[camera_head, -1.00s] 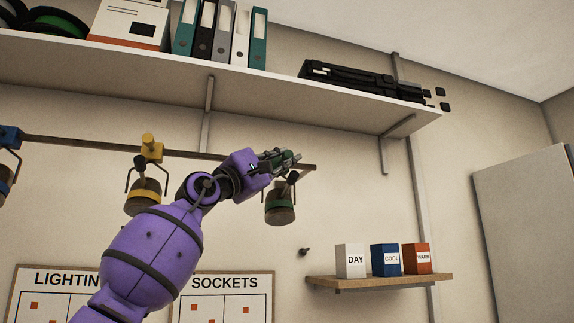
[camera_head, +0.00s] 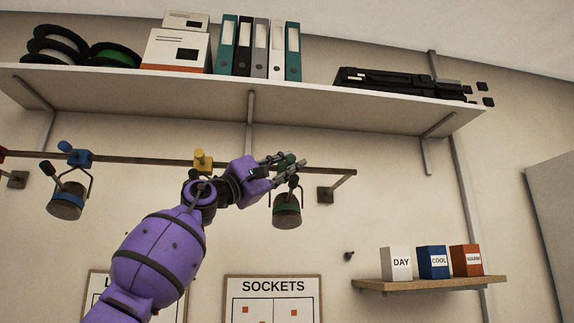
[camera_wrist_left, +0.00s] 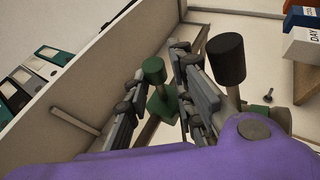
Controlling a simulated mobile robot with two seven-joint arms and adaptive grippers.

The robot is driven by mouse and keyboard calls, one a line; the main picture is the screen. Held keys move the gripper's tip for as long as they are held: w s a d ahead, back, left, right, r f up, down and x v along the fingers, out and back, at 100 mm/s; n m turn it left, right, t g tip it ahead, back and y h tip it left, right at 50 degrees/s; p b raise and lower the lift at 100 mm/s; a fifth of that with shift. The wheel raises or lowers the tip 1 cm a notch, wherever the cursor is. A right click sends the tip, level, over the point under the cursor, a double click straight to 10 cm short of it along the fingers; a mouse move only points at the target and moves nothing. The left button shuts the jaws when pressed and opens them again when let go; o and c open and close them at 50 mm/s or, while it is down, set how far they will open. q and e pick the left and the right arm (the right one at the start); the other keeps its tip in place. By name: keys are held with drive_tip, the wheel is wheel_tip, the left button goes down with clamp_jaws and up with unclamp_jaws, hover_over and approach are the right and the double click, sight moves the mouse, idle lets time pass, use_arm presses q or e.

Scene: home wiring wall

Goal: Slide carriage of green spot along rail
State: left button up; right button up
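The green spot (camera_head: 287,210) hangs from its green carriage (camera_head: 287,161) near the right end of the dark rail (camera_head: 330,170). My left gripper (camera_head: 284,163) comes in from the left, at the carriage. In the left wrist view the green carriage block (camera_wrist_left: 161,106) and its green knob (camera_wrist_left: 153,69) lie between the two fingers (camera_wrist_left: 160,95). The fingers appear closed on the block, though contact is partly hidden. A dark cylinder (camera_wrist_left: 226,58) stands beside the right finger. My right gripper is not in view.
The yellow carriage (camera_head: 203,160) is left of the green one, its spot hidden behind my arm. The blue spot (camera_head: 66,200) hangs further left. A wall bracket (camera_head: 325,194) sits near the rail's right end. A long shelf (camera_head: 200,84) runs above.

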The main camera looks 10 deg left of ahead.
use_arm(q)
drive_tip(key=shift+a, duration=0.1)
drive_tip(key=v, duration=1.1)
drive_tip(key=shift+s+a+f, duration=0.15)
drive_tip(key=shift+s, duration=0.2)
